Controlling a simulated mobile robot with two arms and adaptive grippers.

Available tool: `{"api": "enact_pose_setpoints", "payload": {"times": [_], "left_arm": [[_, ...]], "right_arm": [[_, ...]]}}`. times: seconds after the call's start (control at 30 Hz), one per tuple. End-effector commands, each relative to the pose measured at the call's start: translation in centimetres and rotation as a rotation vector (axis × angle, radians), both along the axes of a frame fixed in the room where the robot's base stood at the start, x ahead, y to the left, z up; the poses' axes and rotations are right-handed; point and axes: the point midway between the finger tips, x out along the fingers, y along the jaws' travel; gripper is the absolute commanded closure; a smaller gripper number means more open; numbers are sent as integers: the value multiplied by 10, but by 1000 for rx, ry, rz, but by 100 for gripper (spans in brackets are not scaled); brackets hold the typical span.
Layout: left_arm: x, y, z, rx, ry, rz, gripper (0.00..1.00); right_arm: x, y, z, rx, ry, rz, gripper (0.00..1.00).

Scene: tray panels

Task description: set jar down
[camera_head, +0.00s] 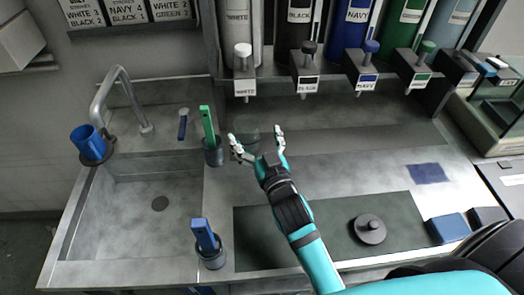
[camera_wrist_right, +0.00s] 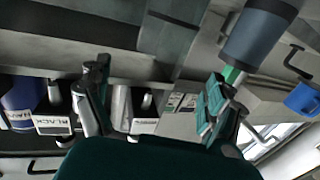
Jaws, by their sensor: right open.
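A clear, see-through jar (camera_head: 247,132) shows faintly on the grey counter, below and just right of the white dispenser's tap. It appears upright. My right gripper (camera_head: 256,143) is open, its two fingers spread at the jar's near side. In the right wrist view a greyish translucent shape, likely the jar (camera_wrist_right: 172,38), lies beyond the open fingers of my right gripper (camera_wrist_right: 155,95). I cannot tell whether a finger touches it. My left gripper is not in view.
A dark cup with a green-handled tool (camera_head: 209,128) stands close left of the gripper. A sink (camera_head: 140,205), a blue cup (camera_head: 88,143) and another dark cup (camera_head: 211,256) are further left. A dark mat (camera_head: 330,225) holds a round knobbed lid (camera_head: 370,229). Dispensers (camera_head: 300,85) line the back.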

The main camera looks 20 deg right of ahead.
Motion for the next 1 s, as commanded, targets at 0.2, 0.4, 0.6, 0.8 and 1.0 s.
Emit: {"api": "enact_pose_setpoints", "payload": {"times": [0.2,0.4,0.6,0.8,1.0], "left_arm": [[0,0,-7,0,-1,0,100],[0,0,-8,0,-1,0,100],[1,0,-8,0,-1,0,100],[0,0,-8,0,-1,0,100],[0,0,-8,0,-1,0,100]], "right_arm": [[-37,1,-1,0,1,0,8],[-49,1,0,0,0,-1,8],[-49,1,0,-1,-1,-1,8],[-49,1,0,-1,0,-1,8],[-49,1,0,-1,0,-1,8]]}}
